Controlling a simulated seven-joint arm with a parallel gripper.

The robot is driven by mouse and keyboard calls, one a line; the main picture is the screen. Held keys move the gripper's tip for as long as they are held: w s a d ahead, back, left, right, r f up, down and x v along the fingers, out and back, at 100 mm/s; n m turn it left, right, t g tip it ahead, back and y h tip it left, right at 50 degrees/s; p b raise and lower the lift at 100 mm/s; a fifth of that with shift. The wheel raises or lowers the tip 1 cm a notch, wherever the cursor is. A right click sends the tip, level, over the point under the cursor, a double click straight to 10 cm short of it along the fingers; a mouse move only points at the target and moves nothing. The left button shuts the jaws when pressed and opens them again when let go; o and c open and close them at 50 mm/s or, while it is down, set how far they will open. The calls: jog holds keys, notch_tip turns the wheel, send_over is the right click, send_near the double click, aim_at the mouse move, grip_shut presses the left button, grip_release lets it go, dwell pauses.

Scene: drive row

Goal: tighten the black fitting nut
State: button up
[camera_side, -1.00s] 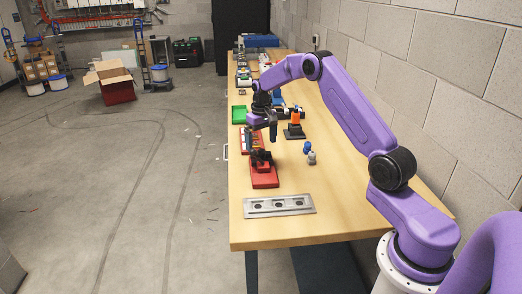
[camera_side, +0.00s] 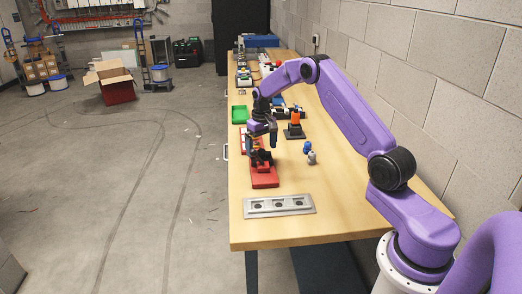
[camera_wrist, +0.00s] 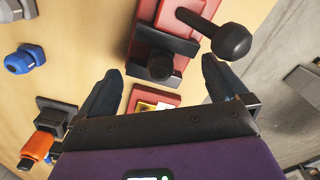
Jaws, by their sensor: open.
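A black, rounded fitting nut (camera_wrist: 160,66) shows in the wrist view, projecting from a dark block on a red base (camera_wrist: 185,18). In the side view the black assembly (camera_side: 259,158) stands on the red base (camera_side: 265,181) near the table's left edge. A black lever with a thick, faceted end (camera_wrist: 231,40) reaches over the red base in the wrist view. My gripper (camera_wrist: 162,66) is open, with its fingers apart on either side of the nut in that picture. Whether they touch it I cannot tell. In the side view my gripper (camera_side: 268,142) is just above and behind the assembly.
An orange-topped piece on a black base (camera_side: 294,130) and a blue fitting (camera_side: 307,147) stand to the right. A grey plate with holes (camera_side: 279,206) lies in front. A green tray (camera_side: 239,114) sits farther back. The table's right front is clear.

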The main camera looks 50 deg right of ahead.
aim_at(262, 149)
jog(key=c, duration=1.6)
jog(key=shift+o, duration=0.2)
jog(key=m, duration=1.1)
jog(key=o, duration=0.4)
jog(key=shift+m, duration=0.4)
jog(key=o, duration=1.2)
jog(key=shift+c, duration=0.2)
jog(key=shift+r, duration=3.55)
